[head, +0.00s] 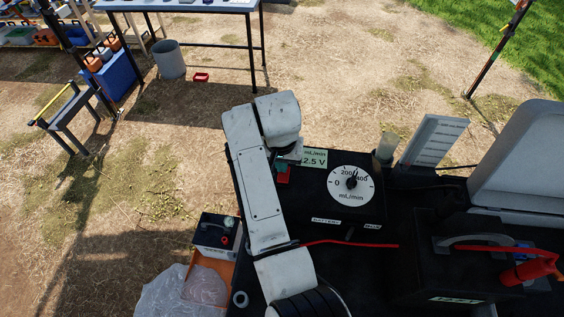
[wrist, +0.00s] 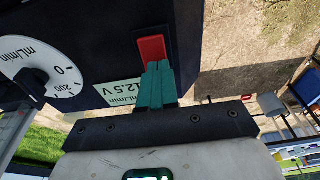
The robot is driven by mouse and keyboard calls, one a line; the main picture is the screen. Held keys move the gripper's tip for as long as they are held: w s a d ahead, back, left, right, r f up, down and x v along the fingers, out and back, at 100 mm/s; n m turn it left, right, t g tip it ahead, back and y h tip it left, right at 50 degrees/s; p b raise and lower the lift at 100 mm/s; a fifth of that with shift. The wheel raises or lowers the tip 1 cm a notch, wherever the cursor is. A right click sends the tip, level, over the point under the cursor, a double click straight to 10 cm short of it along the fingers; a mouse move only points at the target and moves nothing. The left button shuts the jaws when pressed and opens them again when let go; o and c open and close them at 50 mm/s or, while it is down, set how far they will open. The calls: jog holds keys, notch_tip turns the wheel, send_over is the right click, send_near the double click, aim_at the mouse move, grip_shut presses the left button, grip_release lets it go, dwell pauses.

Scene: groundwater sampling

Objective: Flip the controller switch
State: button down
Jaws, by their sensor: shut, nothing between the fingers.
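The controller is a black box with a white mL/min dial (head: 350,189) and a pale "12.5 V" label (head: 315,158). Its red switch (head: 284,175) sits left of the dial, near the box's left edge. In the wrist view the red switch (wrist: 151,48) is just beyond my fingertips, with the dial (wrist: 38,75) to the left. My gripper (wrist: 157,66) has teal fingers, shut together and empty. The tips overlap the near end of the switch in that view; I cannot tell whether they touch it. In the head view my arm hides most of the gripper.
A red cable (head: 345,242) runs across the black bench to the right. A grey case lid (head: 530,160) stands open at the right. A battery (head: 217,234) sits at the lower left. Beyond are dry ground and a table (head: 190,5).

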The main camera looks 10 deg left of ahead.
jog(key=shift+f, duration=0.25)
jog(key=shift+w+f, duration=0.15)
jog(key=shift+f, duration=0.15)
jog(key=shift+s, duration=0.2)
jog(key=shift+s+f+p, duration=0.1)
jog(key=shift+s+p, duration=0.65)
jog(key=shift+p, duration=0.35)
